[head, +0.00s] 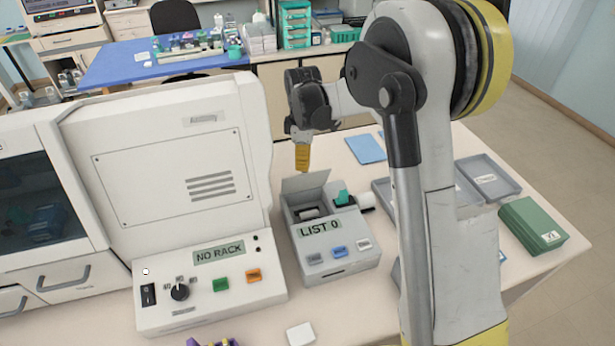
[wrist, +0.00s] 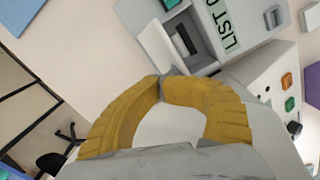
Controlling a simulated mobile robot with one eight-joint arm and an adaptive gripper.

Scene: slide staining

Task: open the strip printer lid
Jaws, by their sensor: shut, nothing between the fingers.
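The strip printer (head: 340,262) is a small grey box with a "LIST 0" display, standing right of the big white machine. Its lid (head: 305,182) stands raised at the rear, and the bay below is uncovered with a pale roll inside. The printer (wrist: 205,35) also shows at the top of the wrist view, with the open bay facing the camera. My gripper (head: 302,170) has yellow fingers, pointing down close to the raised lid's top edge. In the wrist view its fingertips (wrist: 162,78) meet with nothing between them. Whether they touch the lid cannot be told.
The white machine (head: 170,160) with a "NO RACK" panel (head: 212,275) stands close on the left. A teal item (head: 343,197) sits at the printer's back right. Grey trays (head: 490,172) and a green box (head: 532,224) lie to the right, partly behind my arm.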

